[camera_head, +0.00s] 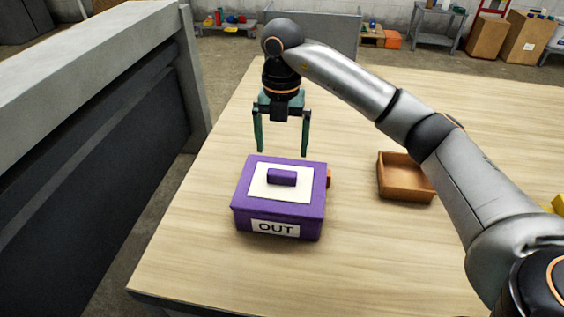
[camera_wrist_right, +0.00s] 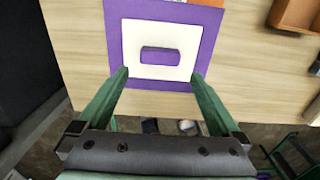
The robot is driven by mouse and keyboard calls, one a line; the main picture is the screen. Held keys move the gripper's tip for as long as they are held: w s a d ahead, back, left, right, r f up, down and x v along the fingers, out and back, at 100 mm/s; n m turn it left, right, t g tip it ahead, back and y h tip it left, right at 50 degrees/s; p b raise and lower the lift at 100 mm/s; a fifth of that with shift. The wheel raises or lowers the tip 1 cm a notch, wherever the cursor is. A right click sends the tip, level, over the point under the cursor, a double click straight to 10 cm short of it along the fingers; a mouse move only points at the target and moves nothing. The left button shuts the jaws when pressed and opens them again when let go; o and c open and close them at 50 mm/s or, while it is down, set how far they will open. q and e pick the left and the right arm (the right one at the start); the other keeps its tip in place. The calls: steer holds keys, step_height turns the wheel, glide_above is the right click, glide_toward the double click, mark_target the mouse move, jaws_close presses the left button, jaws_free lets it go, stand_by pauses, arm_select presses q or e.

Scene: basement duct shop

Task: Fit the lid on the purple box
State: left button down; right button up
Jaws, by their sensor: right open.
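The purple box (camera_head: 302,221) stands upright on the table with an "OUT" label on its front. Its purple lid (camera_head: 315,177), with a white panel and a purple bar handle (camera_head: 281,177), lies on top of the box. The lid and handle also show in the right wrist view (camera_wrist_right: 160,56). My right gripper (camera_head: 281,151) is open and empty, above and behind the box in the head view. In the right wrist view its fingertips (camera_wrist_right: 160,75) are spread to either side of the lid's white panel. My left gripper is not in view.
An open brown tray (camera_head: 404,182) stands to the right on the wooden table (camera_head: 200,255). A small orange thing (camera_head: 329,178) is partly hidden behind the box's right side. A yellow thing (camera_head: 558,204) is at the right edge. A grey and dark partition (camera_head: 110,110) is left of the table.

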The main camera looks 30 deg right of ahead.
step_height(320, 180, up, 4)
steer(key=shift+r, duration=0.25)
steer(key=shift+s+f, duration=0.1)
stand_by(0.4)
